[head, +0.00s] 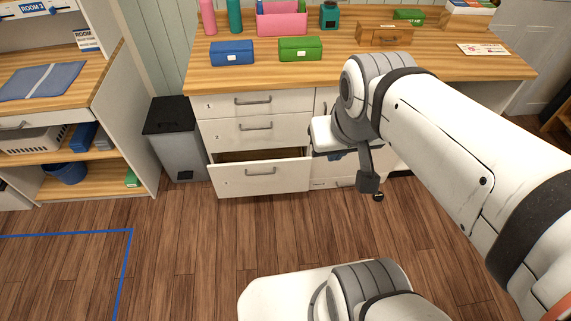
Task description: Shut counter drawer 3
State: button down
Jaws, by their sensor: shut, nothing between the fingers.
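Counter drawer 3 (258,180) is the bottom drawer on the left side of the white counter. It stands pulled out, its front ahead of the drawers above and a dark gap showing behind its top edge. It has a grey bar handle. My gripper (334,156) is near the drawer's right end, partly hidden by my wrist; it is shut and holds nothing. I cannot tell whether it touches the drawer.
Drawers 1 (285,103) and 2 (283,129) above are closed. A grey bin (178,145) stands left of the counter. Boxes and bottles stand on the wooden countertop (340,74). The wood floor (200,240) in front is clear, with blue tape at left.

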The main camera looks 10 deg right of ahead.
aim_at(277, 170)
jog(key=u, duration=0.45)
jog(key=i, duration=1)
jog(key=u, duration=0.05)
